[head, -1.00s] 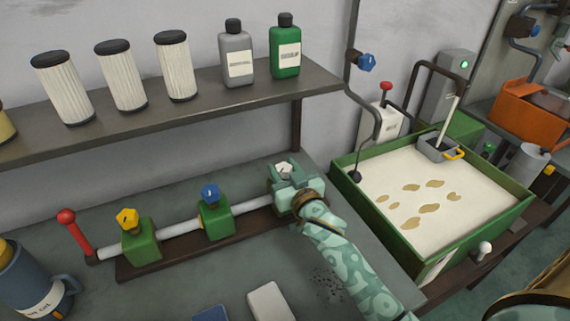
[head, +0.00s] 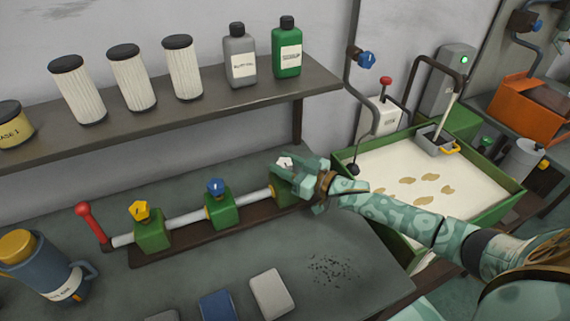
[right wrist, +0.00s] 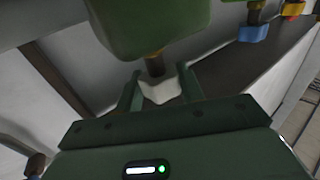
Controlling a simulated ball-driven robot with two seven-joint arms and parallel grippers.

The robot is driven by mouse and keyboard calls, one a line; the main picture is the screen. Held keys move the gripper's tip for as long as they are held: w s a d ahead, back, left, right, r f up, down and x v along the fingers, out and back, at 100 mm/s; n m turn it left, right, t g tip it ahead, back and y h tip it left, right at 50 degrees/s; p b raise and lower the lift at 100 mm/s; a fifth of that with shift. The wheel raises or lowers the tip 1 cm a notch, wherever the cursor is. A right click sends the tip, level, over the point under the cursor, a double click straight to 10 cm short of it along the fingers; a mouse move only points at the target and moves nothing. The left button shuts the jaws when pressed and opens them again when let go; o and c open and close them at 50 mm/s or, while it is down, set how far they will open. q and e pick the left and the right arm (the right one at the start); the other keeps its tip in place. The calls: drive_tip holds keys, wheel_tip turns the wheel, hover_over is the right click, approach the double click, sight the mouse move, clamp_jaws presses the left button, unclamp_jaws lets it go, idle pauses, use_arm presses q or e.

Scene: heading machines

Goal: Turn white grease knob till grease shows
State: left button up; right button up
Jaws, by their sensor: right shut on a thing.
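The white grease knob (head: 285,163) sits on top of the rightmost green block (head: 285,190) of the pipe row. My right gripper (head: 288,166) is shut on this knob, reaching in from the right. In the right wrist view the white knob (right wrist: 160,90) is between the two fingers, on a short brass stem below the green block. I see no grease around the stem in that view. The blue knob (head: 215,187) and yellow knob (head: 141,210) stand on the other two green blocks. My left gripper is not in view.
A red lever (head: 90,222) stands at the pipe's left end. A blue jug (head: 45,270) is at the bench's left. Bottles and filters line the shelf (head: 220,104) above. A green tray (head: 400,240) of pale liquid lies right, behind my arm. Cloth-like blocks (head: 271,292) lie in front.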

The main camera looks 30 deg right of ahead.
idle(0.4)
drive_tip(key=o, duration=1)
drive_tip(key=p+v, duration=0.1)
drive_tip(key=v, duration=1.5)
drive_tip(key=shift+s+d+p, duration=0.1)
drive_tip(key=shift+d+p, duration=0.05)
drive_tip(key=shift+p, duration=0.15)
